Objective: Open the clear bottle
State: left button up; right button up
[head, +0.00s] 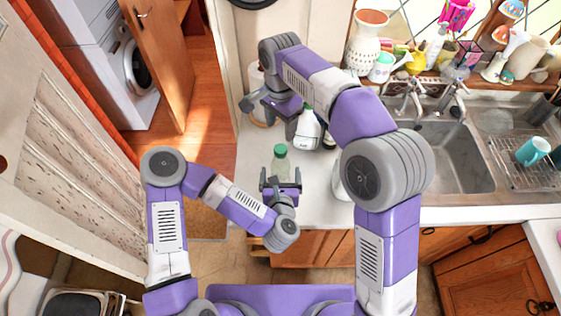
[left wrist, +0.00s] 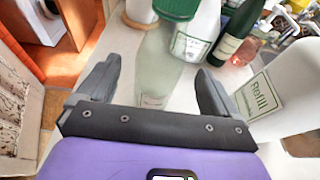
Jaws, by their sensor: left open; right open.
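The clear bottle (head: 281,162), greenish and see-through with a green cap, stands upright on the white counter. In the left wrist view its body (left wrist: 157,75) shows between my finger lines, and its green cap (left wrist: 175,8) is cut by the top edge. My left gripper (head: 281,182) is open, at the bottle's near side; it also shows in the left wrist view (left wrist: 157,70). Its fingers point at the bottle, one to each side, with gaps visible. My right gripper (head: 268,108) is open and empty, beyond the bottle near the counter's back-left, partly hidden by its own wrist.
The sink (head: 450,155) is to the right. The counter's left edge is close.

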pick_arm(q)
jog(key=shift+w, duration=0.15)
pick_arm(e)
jog(key=shift+s+r, duration=0.2)
jog(key=shift+s, duration=0.3)
pick_arm(q)
jog(key=shift+w+f, duration=0.1)
jog(key=shift+w, duration=0.3)
pick_arm(e)
jog(key=shift+s, duration=0.25)
pick_arm(q)
jog(key=x, duration=0.4)
jog(key=shift+f, duration=0.1)
pick_arm(e)
jog(key=shift+w+f, duration=0.15)
jog(key=shift+w, duration=0.15)
jog(key=shift+s, duration=0.15)
pick_arm(q)
jog(key=shift+w+f, duration=0.1)
jog(key=shift+w, duration=0.35)
jog(key=shift+w, duration=0.1)
